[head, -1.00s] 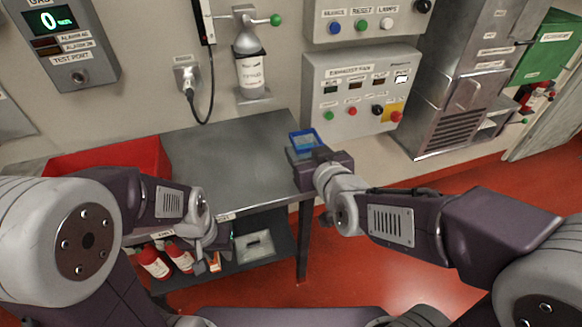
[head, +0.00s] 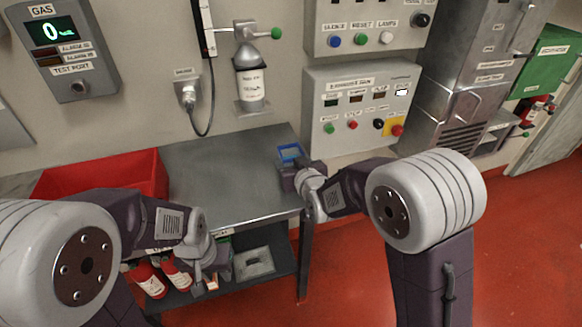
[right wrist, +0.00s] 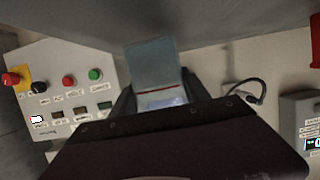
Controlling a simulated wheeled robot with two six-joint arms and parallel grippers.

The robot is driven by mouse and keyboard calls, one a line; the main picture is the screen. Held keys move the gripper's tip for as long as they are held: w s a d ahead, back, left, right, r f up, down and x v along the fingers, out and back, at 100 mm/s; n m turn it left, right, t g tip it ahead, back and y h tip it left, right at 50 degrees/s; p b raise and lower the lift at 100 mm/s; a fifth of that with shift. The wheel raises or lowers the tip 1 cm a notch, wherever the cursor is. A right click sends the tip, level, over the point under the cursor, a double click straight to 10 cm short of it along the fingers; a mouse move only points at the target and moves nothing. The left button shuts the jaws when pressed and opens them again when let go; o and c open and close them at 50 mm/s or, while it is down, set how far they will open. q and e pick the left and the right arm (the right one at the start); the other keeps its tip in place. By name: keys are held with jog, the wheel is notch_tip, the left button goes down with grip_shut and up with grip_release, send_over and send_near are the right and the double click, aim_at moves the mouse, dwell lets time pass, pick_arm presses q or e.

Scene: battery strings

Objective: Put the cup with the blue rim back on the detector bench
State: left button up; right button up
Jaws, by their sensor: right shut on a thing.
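The cup with the blue rim (head: 290,152) is a small squarish cup near the back right corner of the grey metal bench (head: 220,180). My right gripper (head: 288,168) is shut on it.
A red bin (head: 110,175) stands on the left of the bench. Red-and-white bottles (head: 160,275) and a pale tray (head: 253,262) are on the lower shelf. A control box (head: 362,105) with buttons is on the wall behind the cup. The bench's middle is clear.

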jog(key=shift+w+f, duration=0.1)
jog(key=shift+f, duration=0.75)
jog(key=o, duration=1.5)
jog(key=shift+f, duration=0.15)
